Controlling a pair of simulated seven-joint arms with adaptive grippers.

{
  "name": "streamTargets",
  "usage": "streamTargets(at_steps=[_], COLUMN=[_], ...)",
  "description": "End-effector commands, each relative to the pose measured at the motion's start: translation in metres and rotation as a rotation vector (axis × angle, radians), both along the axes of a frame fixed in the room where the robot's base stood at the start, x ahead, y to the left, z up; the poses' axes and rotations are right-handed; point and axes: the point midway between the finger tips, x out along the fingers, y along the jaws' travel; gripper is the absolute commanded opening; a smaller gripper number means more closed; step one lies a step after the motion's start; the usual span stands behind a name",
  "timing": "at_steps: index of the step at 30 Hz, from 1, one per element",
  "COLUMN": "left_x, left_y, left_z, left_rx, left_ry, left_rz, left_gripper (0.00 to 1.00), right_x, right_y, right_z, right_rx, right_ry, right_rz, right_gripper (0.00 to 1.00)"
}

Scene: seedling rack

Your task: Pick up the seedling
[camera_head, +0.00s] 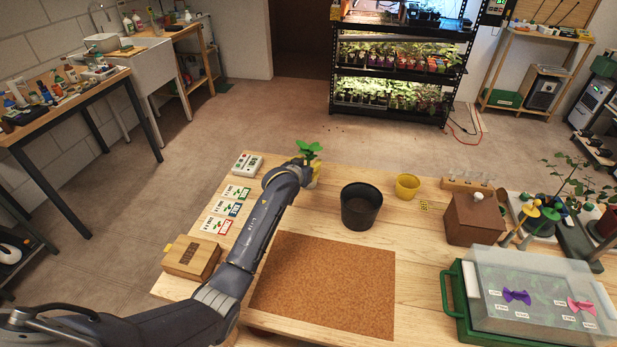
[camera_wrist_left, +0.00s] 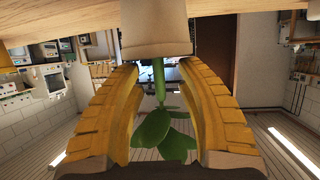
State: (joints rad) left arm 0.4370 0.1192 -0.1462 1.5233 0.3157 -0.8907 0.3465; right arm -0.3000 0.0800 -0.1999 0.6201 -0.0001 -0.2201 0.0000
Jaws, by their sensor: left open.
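The seedling (camera_head: 309,149) has bright green leaves and shows just beyond my left wrist at the far side of the table. In the left wrist view, which is upside down, its green stem (camera_wrist_left: 158,78) comes out of a pale pot (camera_wrist_left: 153,32) and its leaves (camera_wrist_left: 165,135) spread below. My left gripper (camera_wrist_left: 159,66) is open, with one yellow ribbed finger on each side of the stem. Gaps show between the fingers and the stem. In the head view my wrist hides most of the gripper and the pot. My right gripper is in neither view.
A black pot (camera_head: 361,206) and a yellow pot (camera_head: 407,186) stand to the right. A cork mat (camera_head: 330,285) lies bare in front. Label cards (camera_head: 228,208) and a wooden box (camera_head: 192,258) are left; a brown box (camera_head: 474,217) and a green-based clear bin (camera_head: 535,295) are right.

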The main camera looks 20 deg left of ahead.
Motion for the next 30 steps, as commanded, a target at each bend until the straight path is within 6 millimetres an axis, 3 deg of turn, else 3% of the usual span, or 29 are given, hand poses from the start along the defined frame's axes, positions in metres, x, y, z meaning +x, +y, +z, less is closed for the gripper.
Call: streamTargets(at_steps=[8,18,30], left_x=[0.0010,0.0008,0.0008], left_y=[-0.0001,0.0000,0.0001], left_z=[-0.0004,-0.0003,-0.0007], left_rx=[0.000,0.000,0.000], left_ry=[0.000,0.000,0.001], left_rz=[0.000,0.000,0.000], left_gripper=[0.40,0.00,0.00], right_x=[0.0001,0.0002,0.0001], right_y=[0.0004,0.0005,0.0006], right_z=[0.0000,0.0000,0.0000], right_rx=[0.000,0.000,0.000], right_ry=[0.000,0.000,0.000], right_rz=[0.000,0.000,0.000], right_gripper=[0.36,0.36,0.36])
